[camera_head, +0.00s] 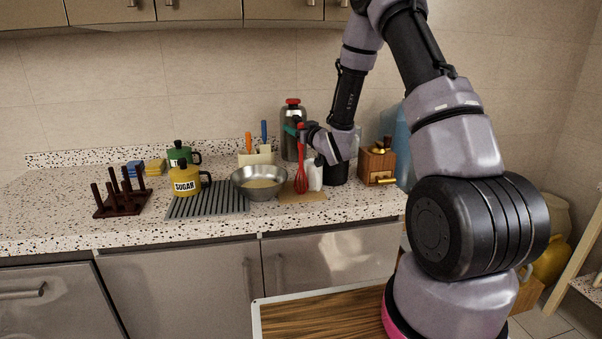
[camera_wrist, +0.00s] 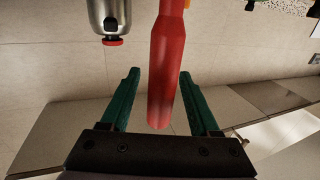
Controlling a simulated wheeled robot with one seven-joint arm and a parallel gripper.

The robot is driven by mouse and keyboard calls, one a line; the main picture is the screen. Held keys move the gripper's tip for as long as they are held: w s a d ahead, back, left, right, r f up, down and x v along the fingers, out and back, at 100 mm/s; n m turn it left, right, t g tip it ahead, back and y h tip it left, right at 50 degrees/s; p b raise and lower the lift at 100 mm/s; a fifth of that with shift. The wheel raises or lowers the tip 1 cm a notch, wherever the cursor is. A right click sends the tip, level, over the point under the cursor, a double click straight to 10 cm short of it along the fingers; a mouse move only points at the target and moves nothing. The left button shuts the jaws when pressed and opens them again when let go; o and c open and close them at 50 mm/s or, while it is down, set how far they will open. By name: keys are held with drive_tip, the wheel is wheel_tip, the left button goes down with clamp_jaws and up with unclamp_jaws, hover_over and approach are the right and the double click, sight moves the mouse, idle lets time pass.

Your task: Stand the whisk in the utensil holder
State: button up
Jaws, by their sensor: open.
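The red whisk (camera_head: 301,178) stands with its wire end down at a tan board and its handle up. In the wrist view the red handle (camera_wrist: 164,75) lies between the two green fingers of my gripper (camera_wrist: 160,85), which are open with a gap on each side. A black container (camera_head: 335,174) stands just right of the whisk, partly hidden by my arm. A cream block (camera_head: 256,158) with orange and blue handles stands behind the bowl. I cannot tell for sure which of these is the utensil holder.
A steel bowl (camera_head: 258,184) sits left of the whisk, and a white bottle (camera_head: 315,177) close to its right. A steel flask (camera_head: 290,148) stands behind; its red cap shows in the wrist view (camera_wrist: 113,41). A wooden grinder (camera_head: 377,164) stands at right.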

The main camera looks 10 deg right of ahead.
drive_tip(key=shift+c, duration=0.4)
clamp_jaws()
idle(0.9)
